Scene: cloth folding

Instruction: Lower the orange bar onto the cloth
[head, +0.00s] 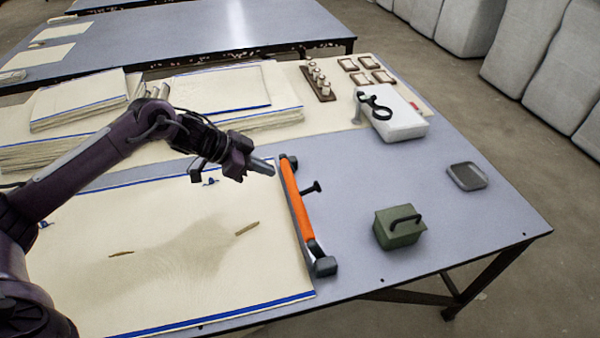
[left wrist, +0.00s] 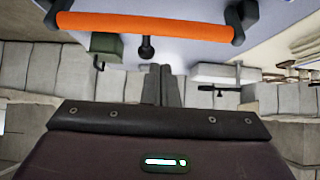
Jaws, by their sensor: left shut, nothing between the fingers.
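The orange bar (head: 296,200) runs along the right edge of the cream cloth (head: 180,235), with black end pieces and a dark knob on its right side. I cannot tell whether it touches the cloth or stands raised above it. In the left wrist view the orange bar (left wrist: 145,24) crosses the top of the picture. My left gripper (head: 268,167) is shut and empty, just left of the bar's far end and above the cloth; its closed fingers also show in the left wrist view (left wrist: 161,84). The cloth has blue edge stripes and two small brown marks. My right gripper is not in view.
A green box with a handle (head: 399,228) and a grey tray (head: 467,176) stand to the right. A white box (head: 395,122) with a black tool on it sits behind. Stacked cloths (head: 85,105) lie at the back left. The table (head: 350,235) is clear between bar and green box.

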